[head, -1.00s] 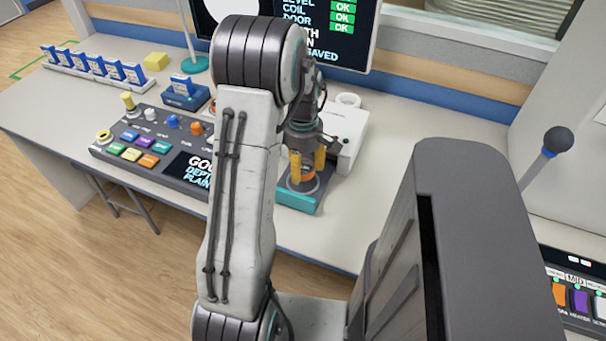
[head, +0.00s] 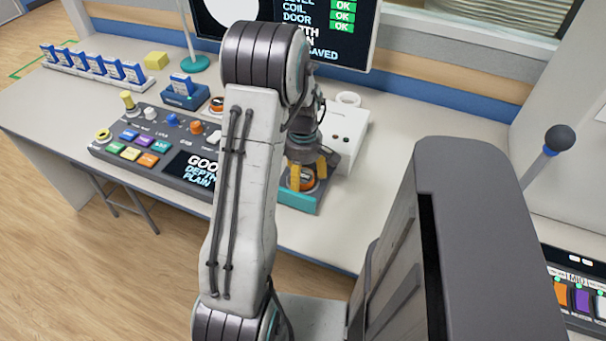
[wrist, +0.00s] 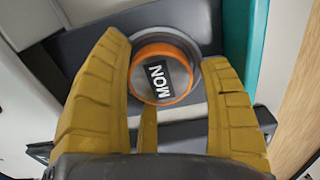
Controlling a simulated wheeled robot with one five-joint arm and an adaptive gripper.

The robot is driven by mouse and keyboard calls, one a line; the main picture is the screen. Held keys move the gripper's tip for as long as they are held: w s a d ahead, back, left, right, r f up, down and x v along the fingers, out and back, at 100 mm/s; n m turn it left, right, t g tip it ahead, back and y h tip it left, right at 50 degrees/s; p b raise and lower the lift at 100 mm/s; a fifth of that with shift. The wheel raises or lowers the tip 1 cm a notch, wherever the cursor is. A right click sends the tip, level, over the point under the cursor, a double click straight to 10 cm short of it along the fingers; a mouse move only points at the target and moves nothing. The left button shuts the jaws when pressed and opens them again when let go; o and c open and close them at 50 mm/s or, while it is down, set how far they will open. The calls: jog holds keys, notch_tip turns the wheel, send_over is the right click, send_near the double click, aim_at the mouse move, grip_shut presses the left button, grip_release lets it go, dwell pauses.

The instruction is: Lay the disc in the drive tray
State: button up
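In the head view the disc (head: 303,181) shows between my fingers, above the teal front of the tray (head: 298,197). My gripper (head: 309,176) points down over the tray, its yellow fingers spread to either side of the disc. In the wrist view my gripper (wrist: 168,65) looks open, with a narrow gap at the disc's right. The fingers hide parts of the recess edge.
The white drive box (head: 346,135) stands behind the tray. A control panel (head: 150,142) with coloured buttons and a screen is to the left. A small blue holder (head: 184,97) and a rack of blue cards (head: 95,67) stand farther left. Bare desk lies right of the tray.

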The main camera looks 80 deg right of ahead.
aim_at(303, 175)
jog(key=shift+o, duration=0.5)
jog(key=shift+d+r, duration=0.1)
jog(key=shift+r, duration=0.55)
notch_tip(303, 175, up, 11)
jog(key=p, duration=0.1)
